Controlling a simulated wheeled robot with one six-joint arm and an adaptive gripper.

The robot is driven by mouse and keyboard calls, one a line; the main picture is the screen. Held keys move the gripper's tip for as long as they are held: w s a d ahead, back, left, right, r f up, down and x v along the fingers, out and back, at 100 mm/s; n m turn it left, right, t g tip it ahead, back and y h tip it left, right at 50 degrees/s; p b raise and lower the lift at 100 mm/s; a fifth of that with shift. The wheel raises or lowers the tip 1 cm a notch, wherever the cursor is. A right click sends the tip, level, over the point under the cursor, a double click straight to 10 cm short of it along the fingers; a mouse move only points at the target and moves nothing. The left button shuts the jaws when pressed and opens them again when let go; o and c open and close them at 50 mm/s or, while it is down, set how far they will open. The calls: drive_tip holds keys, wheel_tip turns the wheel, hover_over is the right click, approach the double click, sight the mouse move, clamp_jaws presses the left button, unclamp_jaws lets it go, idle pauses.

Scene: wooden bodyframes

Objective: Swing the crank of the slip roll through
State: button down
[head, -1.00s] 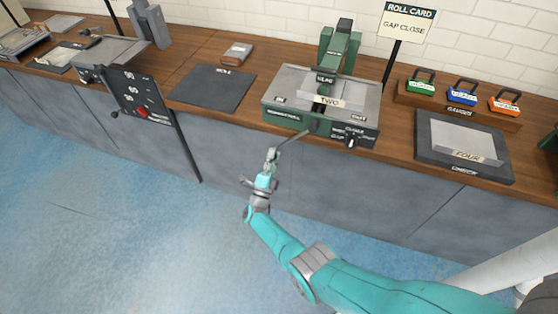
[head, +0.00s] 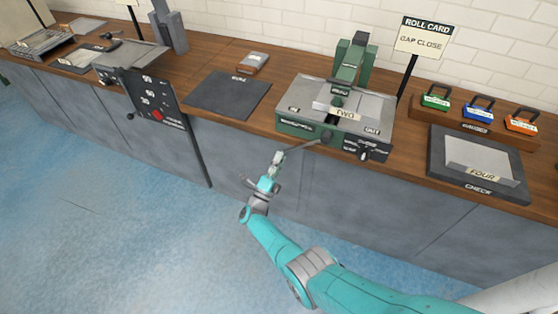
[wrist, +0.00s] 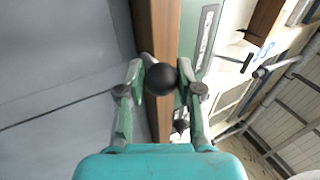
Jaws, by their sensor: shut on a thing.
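The slip roll (head: 300,122) is a green and grey machine at the bench's front edge, marked IN and OUT. A metal sheet labelled TWO (head: 346,115) lies on it. Its crank (head: 305,146) is a dark arm running from a hub on the front face down and left, out past the bench edge. My gripper (head: 278,157) is at the crank's outer end. In the wrist view my gripper (wrist: 161,82) is shut on the crank's round black knob (wrist: 160,79), with one finger on each side.
A ROLL CARD sign (head: 425,38) behind reads GAP CLOSE. A CHECK tray (head: 439,172) with sheet FOUR is at right, below several coloured gauges (head: 478,112). A dark mat (head: 228,95) lies left. Open floor lies before the cabinets.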

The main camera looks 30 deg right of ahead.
drive_tip(key=shift+w+r, duration=0.3)
drive_tip(key=shift+r, duration=0.2)
drive_tip(key=c, duration=0.8)
unclamp_jaws()
drive_tip(key=shift+s+f, duration=0.1)
drive_tip(key=shift+f, duration=0.05)
drive_tip(key=shift+s+a+f, duration=0.15)
drive_tip(key=shift+a+f, duration=0.05)
drive_tip(key=shift+a, duration=0.05)
drive_tip(key=v, duration=0.6)
drive_tip(key=shift+s+a+f, duration=0.2)
drive_tip(key=shift+a, duration=0.1)
drive_tip(key=shift+f, duration=0.1)
